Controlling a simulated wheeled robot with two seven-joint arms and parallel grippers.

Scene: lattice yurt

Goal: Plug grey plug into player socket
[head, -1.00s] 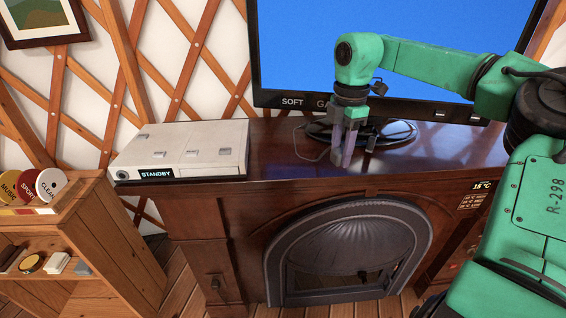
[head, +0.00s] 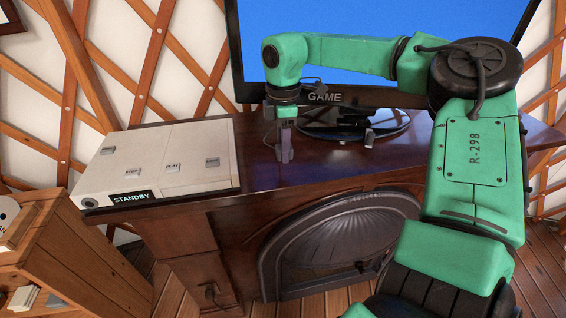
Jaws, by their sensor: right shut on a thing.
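The player (head: 165,163) is a cream box on the left of the dark wooden mantel, with a lit STANDBY display and several small grey buttons on top. A dark round socket (head: 89,203) is at the left end of its front face. My right gripper (head: 285,156) points down over the mantel, a little right of the player and apart from it. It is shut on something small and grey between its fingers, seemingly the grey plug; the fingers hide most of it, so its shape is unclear. My left gripper is out of view.
The mantel (head: 300,178) is bare between player and gripper. Behind stands a television (head: 385,100) on a round dark base (head: 400,124); small pale pieces lie near the base. A wooden shelf (head: 80,255) is at lower left, and an arched fireplace (head: 335,235) is below.

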